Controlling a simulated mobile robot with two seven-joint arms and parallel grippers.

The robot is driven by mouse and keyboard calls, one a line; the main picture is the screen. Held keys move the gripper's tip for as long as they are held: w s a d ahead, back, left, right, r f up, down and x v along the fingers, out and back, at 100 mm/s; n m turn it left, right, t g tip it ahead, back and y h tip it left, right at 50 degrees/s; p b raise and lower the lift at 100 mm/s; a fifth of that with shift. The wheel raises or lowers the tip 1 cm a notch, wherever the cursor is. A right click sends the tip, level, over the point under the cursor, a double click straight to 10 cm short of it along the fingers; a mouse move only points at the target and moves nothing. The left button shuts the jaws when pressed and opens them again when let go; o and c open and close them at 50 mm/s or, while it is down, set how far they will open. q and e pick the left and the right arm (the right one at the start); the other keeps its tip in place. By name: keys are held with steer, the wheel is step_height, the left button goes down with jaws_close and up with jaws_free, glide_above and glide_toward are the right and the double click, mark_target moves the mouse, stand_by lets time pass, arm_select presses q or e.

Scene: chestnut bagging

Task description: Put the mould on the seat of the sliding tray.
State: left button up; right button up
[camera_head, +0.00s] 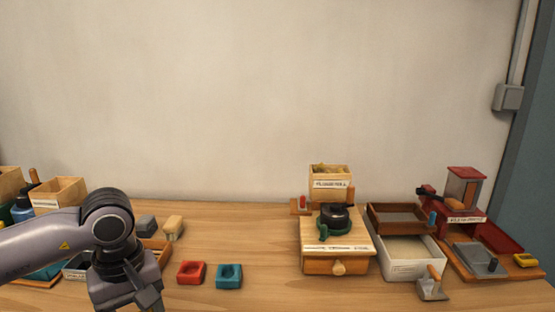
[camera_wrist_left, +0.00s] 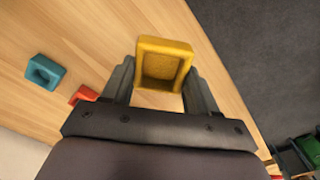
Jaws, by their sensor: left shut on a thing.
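My left gripper (camera_wrist_left: 160,85) is shut on a yellow square mould (camera_wrist_left: 164,45) with a hollow centre, gripped by its sides between the two fingers. In the head view my left arm reaches down to the bottom edge; the yellow mould is hidden there. A red mould (camera_head: 192,272) and a teal mould (camera_head: 229,275) lie side by side on the table, to the right of the arm. They also show in the left wrist view, the teal one whole and the red one partly behind a finger. I cannot tell which part is the sliding tray's seat. My right gripper is not in view.
A wooden drawer box (camera_head: 337,263) with a dark round device stands right of centre. A white bin (camera_head: 410,262) and a red machine (camera_head: 466,188) with a grey plate (camera_head: 478,258) stand further right. Boxes crowd the far left. The table (camera_head: 265,235) is clear between.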

arm_select(q)
steer(key=m, duration=0.1)
steer(key=f+m, duration=0.1)
steer(key=s+m, duration=0.1)
steer(key=shift+d+f, duration=0.15)
steer(key=shift+d, duration=0.1)
steer(key=m, duration=0.1)
steer(key=f+m, duration=0.1)
steer(key=m, duration=0.1)
steer(key=s+m, duration=0.1)
steer(key=shift+d+f, duration=0.25)
